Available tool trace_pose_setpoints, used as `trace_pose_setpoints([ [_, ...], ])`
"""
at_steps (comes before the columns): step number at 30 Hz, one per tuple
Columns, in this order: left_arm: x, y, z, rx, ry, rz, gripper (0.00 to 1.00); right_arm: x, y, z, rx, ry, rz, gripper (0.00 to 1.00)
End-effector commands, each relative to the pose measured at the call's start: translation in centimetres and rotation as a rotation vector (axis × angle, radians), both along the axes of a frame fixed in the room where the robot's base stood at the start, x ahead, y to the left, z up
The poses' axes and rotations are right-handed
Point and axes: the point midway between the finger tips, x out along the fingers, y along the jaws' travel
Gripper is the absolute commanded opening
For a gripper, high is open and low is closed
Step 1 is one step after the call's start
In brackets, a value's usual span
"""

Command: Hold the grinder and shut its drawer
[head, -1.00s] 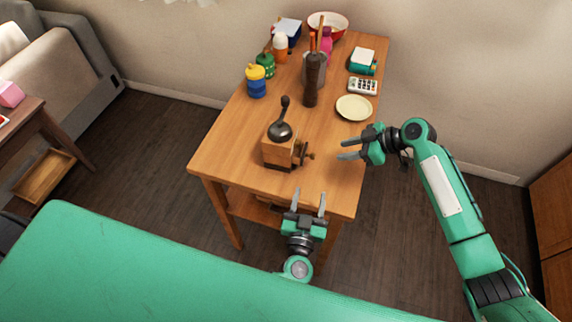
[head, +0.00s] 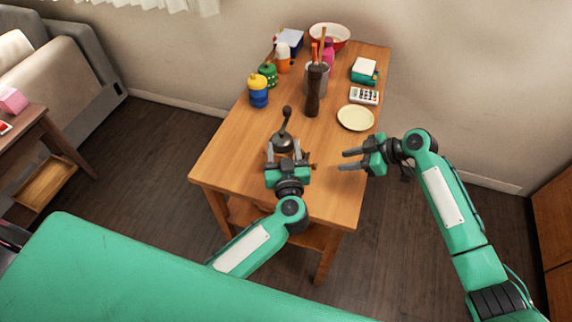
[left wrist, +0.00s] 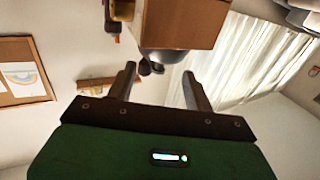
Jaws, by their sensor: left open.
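The grinder has a dark metal dome (head: 283,143) with a crank handle and a wooden body, and stands upright on the table (head: 230,150). My left gripper (head: 287,156) is open in front of it and hides most of the body. The drawer side faces right; only a bit near the knob (head: 313,166) shows, so I cannot tell how far out the drawer is. In the left wrist view the grinder's wooden body (left wrist: 180,22) appears upside down, beyond the open left fingers (left wrist: 160,80). My right gripper (head: 351,160) is open and empty, right of the grinder, pointing at it.
Behind the grinder stand a dark pepper mill (head: 314,90), a yellow-and-blue jar (head: 258,92) and a green jar (head: 268,73). A pale plate (head: 355,118) and a calculator-like pad (head: 364,96) lie at the right. The table's left front is clear.

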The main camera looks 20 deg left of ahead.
Motion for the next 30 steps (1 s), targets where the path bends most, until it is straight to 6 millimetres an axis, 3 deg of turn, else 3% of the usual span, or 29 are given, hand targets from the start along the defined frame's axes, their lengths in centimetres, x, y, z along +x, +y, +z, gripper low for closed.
trace_pose_setpoints([
  [3,2.1,0.9,0.0,0.002,-0.001,0.001,0.52,0.0,0.0,0.0,0.0,0.0,0.0,0.36],
  [9,4.3,1.8,0.0,0.0,-0.001,-0.001,0.52,0.0,0.0,0.0,0.0,0.0,0.0,0.36],
  [21,5.0,2.2,0.0,0.0,0.0,0.0,0.52,0.0,0.0,0.0,0.0,0.0,0.0,0.36],
  [22,5.0,2.2,0.0,0.0,0.0,0.0,0.5,0.0,0.0,0.0,0.0,0.0,0.0,0.36],
  [30,4.9,2.1,0.0,0.0,0.0,-0.001,0.0,0.0,0.0,0.0,0.0,0.0,0.0,0.36],
])
